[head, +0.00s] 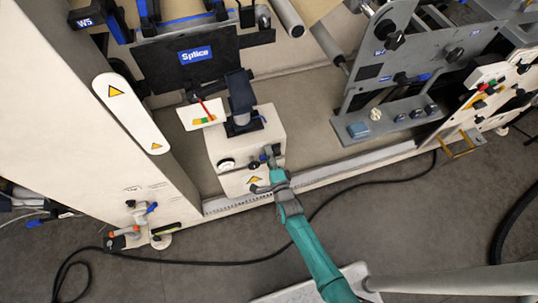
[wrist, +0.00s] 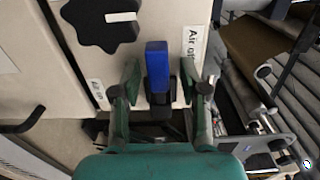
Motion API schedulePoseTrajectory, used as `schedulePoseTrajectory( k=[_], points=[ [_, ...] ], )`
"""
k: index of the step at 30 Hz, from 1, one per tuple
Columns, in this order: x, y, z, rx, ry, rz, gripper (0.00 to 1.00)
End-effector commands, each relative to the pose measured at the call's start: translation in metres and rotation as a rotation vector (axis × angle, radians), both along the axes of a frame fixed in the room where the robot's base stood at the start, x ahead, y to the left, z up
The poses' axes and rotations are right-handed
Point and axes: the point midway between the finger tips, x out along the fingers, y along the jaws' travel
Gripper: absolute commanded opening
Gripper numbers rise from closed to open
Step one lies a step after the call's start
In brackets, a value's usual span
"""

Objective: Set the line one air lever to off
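In the wrist view, the air lever has a blue handle (wrist: 157,62) on a dark base and points toward the top of the picture. A label reading "Air of…" (wrist: 191,48) is to its right, and another label (wrist: 98,93), apparently "Air on", is to its left. My gripper (wrist: 160,78) is open, one finger on each side of the lever, with gaps on both sides. In the head view, my gripper (head: 271,178) is at the front of the pale control box (head: 238,150). A small blue part there (head: 264,157) looks like the lever; the gripper partly hides this area.
A black star knob (wrist: 100,22) with a white mark is close to the left finger. Another blue handle (head: 151,208) is on the frame foot at the lower left. A black cable (head: 225,262) crosses the open floor. Rollers (wrist: 265,75) show at the right.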

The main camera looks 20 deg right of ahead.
Motion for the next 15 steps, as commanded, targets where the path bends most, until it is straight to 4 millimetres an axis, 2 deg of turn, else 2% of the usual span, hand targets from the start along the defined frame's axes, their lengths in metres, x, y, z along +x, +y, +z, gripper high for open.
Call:
schedulePoseTrajectory(
  k=[5, 8, 15],
  points=[
    [-0.004, 0.000, -0.001, -0.001, 0.001, 0.001, 0.44],
    [-0.013, 0.000, -0.002, -0.001, 0.002, 0.001, 0.44],
    [-0.056, 0.000, -0.002, -0.001, 0.003, 0.001, 0.44]
  ],
)
